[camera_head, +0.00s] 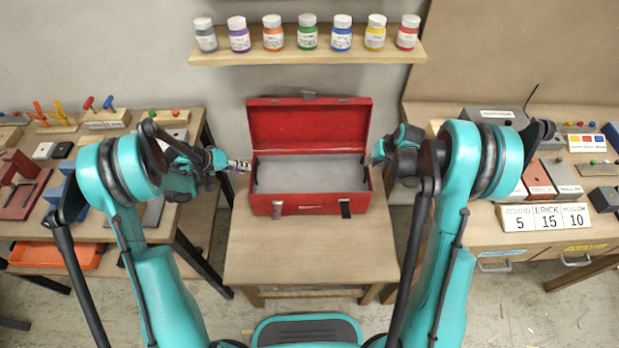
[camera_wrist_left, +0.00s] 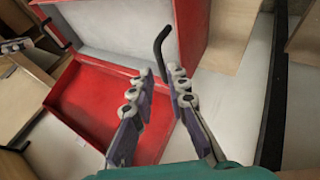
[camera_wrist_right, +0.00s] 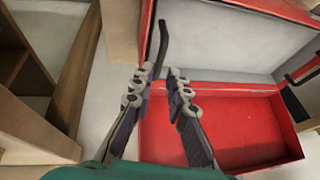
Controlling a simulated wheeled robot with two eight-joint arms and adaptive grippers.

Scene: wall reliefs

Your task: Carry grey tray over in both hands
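The grey tray (camera_head: 310,174) sits inside the open red toolbox (camera_head: 290,206) on the middle table. It also shows as a pale grey surface in the left wrist view (camera_wrist_left: 125,27) and the right wrist view (camera_wrist_right: 245,45). My left gripper (camera_head: 243,165) is at the box's left side, its fingers apart. My right gripper (camera_head: 371,161) is at the box's right side, its fingers apart too. A black bent bar (camera_wrist_left: 158,50) shows near the left fingertips, and a similar one (camera_wrist_right: 162,42) near the right fingertips. I cannot tell whether either is touched.
The toolbox's red lid (camera_head: 308,128) stands open at the back. The middle table (camera_head: 310,255) is clear in front of the box. A shelf (camera_head: 300,57) with several paint jars hangs above. Cluttered side tables stand left (camera_head: 20,222) and right (camera_head: 560,238).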

